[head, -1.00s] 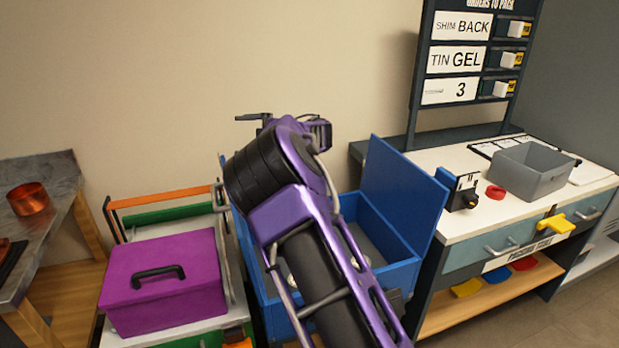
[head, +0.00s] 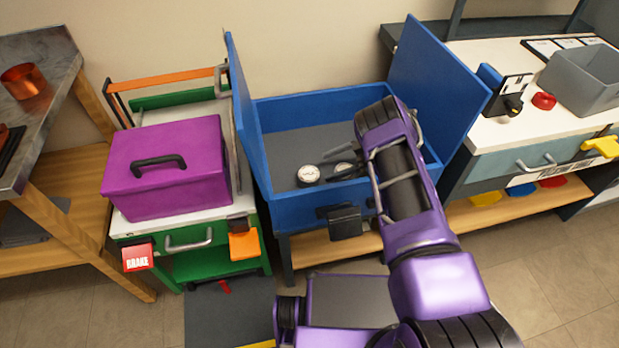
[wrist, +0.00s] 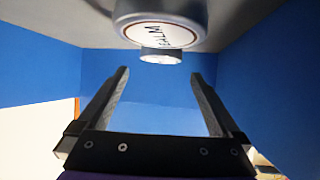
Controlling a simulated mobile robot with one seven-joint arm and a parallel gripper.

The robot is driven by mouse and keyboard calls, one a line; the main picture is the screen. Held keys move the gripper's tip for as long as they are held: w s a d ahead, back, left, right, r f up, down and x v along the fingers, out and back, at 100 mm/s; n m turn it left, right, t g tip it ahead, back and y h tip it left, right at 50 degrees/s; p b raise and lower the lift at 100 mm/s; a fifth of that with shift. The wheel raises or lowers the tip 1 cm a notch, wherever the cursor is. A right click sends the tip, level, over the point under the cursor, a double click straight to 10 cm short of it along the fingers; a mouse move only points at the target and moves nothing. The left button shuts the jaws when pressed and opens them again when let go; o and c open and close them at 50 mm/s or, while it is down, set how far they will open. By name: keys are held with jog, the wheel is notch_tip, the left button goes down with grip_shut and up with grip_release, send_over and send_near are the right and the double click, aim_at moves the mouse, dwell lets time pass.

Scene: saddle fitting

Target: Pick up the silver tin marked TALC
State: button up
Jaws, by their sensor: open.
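Two round silver tins with white tops sit on the grey floor of the blue box. The left tin (head: 309,175) shows whole. The right tin (head: 343,170) is partly hidden by my gripper (head: 346,164). The lettering on both is too small to read in the head view. In the wrist view, which looks upside down, a nearer tin (wrist: 160,22) has a white label with dark letters I cannot read surely. A second tin (wrist: 161,56) shows just beyond it. My gripper (wrist: 159,75) is open with nothing between its fingers.
The blue box (head: 300,212) has raised flaps (head: 438,85) on both sides. A purple toolbox (head: 166,192) stands on the green cart at left. A packing table (head: 500,120) with a grey bin (head: 585,82) stands at right.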

aim_at(309, 174)
jog(key=shift+x, duration=3.05)
jog(key=shift+s, duration=0.1)
jog(key=c, duration=1.3)
